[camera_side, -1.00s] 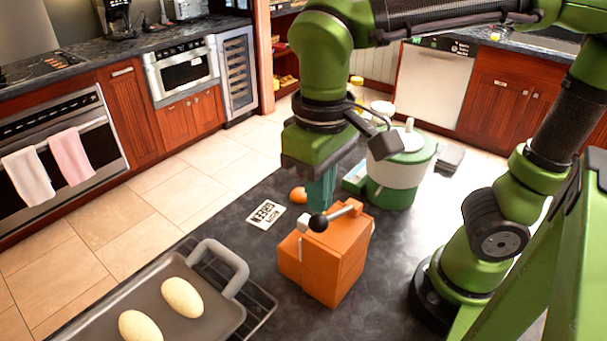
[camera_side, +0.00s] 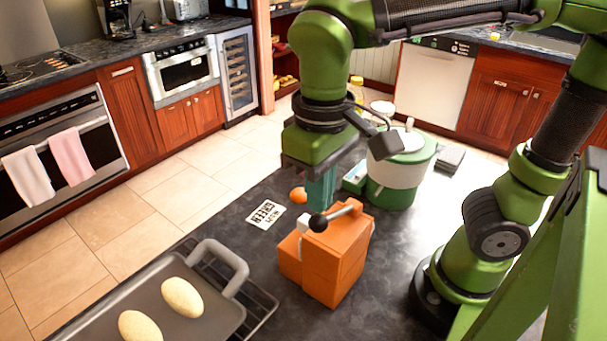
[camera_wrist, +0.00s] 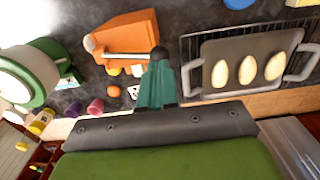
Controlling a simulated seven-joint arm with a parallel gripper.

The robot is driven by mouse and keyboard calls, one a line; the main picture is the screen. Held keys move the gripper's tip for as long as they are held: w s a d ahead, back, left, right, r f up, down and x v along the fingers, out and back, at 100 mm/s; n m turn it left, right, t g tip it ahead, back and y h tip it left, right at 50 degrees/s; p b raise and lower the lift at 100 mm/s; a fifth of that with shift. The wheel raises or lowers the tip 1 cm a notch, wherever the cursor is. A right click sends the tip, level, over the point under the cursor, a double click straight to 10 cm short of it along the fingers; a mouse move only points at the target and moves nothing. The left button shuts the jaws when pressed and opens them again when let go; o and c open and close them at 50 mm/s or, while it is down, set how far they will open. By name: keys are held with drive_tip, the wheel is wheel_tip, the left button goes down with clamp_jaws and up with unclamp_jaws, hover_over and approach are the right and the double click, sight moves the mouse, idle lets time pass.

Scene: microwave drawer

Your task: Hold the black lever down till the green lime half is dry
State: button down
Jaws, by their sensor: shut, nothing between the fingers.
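The black lever (camera_side: 318,222) is a round black knob on a metal rod atop an orange press (camera_side: 335,262). In the wrist view the black knob (camera_wrist: 158,52) lies just beyond my fingertips, with the rod running left to the orange press (camera_wrist: 130,30). My gripper (camera_side: 320,205) is shut and empty, its teal fingers pointing down close to the knob. In the wrist view my gripper (camera_wrist: 158,66) lines up with the knob; I cannot tell whether they touch. I cannot pick out the green lime half. Small yellow and orange pieces (camera_wrist: 115,72) show beside the press.
A grey tray (camera_side: 205,275) with pale oval pieces sits front left. A green-and-white pot (camera_side: 400,178) stands behind. Dark worktop is bare right of the press.

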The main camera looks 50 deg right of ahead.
sight(319, 216)
drive_tip(key=shift+f, duration=0.15)
drive_tip(key=shift+f, duration=2.75)
drive_tip(key=shift+r, duration=0.2)
idle(1.7)
drive_tip(key=shift+r, duration=5.2)
